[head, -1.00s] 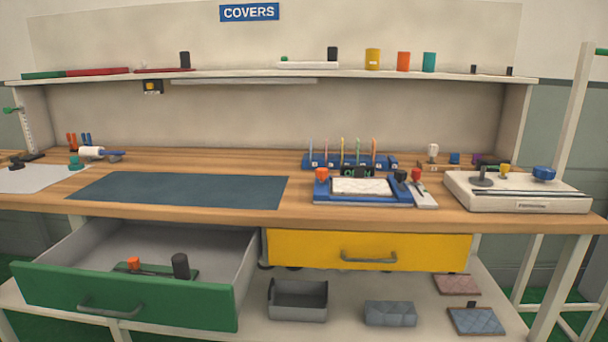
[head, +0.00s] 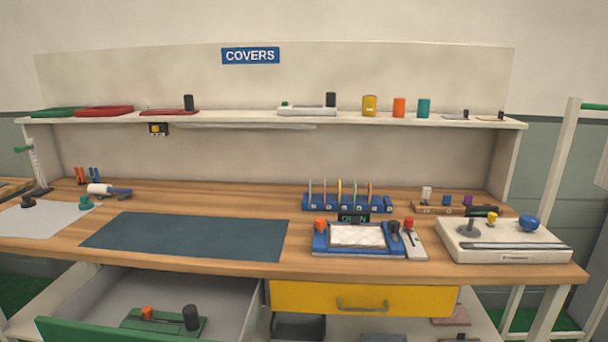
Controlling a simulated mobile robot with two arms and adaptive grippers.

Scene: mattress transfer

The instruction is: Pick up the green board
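The green board (head: 162,322) lies inside the open drawer (head: 232,296) at the lower left. An orange knob (head: 147,313) and a taller black knob (head: 191,317) stand on it. The drawer has grey walls and a green front (head: 95,332), which is partly cut off by the bottom of the picture. Neither of my grippers shows in the head view.
The yellow drawer (head: 362,299) to the right is shut. Above, the wooden bench carries a dark blue mat (head: 187,237), a blue fixture (head: 355,249), a rack of upright strips (head: 346,203) and a white device (head: 503,241). A shelf (head: 240,118) runs behind.

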